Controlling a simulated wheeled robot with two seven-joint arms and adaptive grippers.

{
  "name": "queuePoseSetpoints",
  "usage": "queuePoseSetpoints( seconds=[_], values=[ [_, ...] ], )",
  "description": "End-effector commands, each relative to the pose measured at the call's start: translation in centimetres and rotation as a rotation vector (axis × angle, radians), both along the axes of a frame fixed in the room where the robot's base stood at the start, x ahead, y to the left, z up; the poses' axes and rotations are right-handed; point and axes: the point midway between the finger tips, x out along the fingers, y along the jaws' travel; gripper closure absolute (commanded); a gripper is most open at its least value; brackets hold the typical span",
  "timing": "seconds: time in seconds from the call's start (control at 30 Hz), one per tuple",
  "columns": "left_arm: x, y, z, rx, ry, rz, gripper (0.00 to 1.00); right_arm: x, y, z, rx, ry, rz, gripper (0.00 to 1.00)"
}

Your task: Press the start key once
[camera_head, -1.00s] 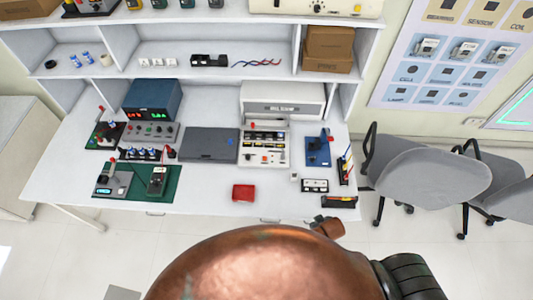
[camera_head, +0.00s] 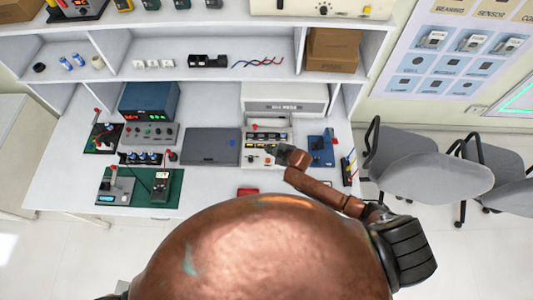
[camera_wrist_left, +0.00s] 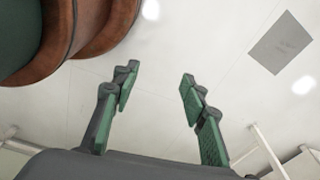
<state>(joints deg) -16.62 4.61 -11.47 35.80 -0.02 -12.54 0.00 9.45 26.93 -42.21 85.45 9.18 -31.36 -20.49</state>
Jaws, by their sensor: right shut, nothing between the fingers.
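A white rig (camera_head: 256,134) with a lower panel of dark and yellow strips stands at the back of the table. I cannot make out which small part of its panel is the start key. My right gripper (camera_head: 272,150) is shut and empty, over the right part of that panel, and hides some of it. I cannot tell whether its tips touch the panel. My left gripper (camera_wrist_left: 157,92) shows in the left wrist view, open and empty above the pale floor, away from the rig.
A dark grey flat panel (camera_head: 211,146) lies left of the rig, and a blue device (camera_head: 320,148) stands right of it. A blue power supply (camera_head: 148,101) is farther left. A red box (camera_head: 248,191) is partly hidden by my body. Grey chairs (camera_head: 430,172) stand at the right.

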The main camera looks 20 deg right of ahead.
Motion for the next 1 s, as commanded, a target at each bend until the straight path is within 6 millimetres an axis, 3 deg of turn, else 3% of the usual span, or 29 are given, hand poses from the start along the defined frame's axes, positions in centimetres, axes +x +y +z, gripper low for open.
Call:
queuePoseSetpoints(
  seconds=[0.3,0.57,0.73,1.0],
  values=[
    [-2.6,0.1,-0.2,0.002,0.033,0.007,0.60,0.1,0.3,0.0,-0.002,-0.002,0.009,1.00],
    [-1.8,0.0,-1.0,0.000,0.022,0.004,0.60,0.1,0.2,-0.9,-0.001,-0.001,0.006,1.00],
    [-0.7,-0.1,-2.7,0.000,0.008,0.002,0.60,0.1,0.2,-2.6,0.000,-0.001,0.005,1.00],
    [-0.9,-0.1,-6.4,-0.001,0.010,0.003,0.60,0.0,0.2,-6.2,0.000,-0.001,0.004,1.00]
  ],
)
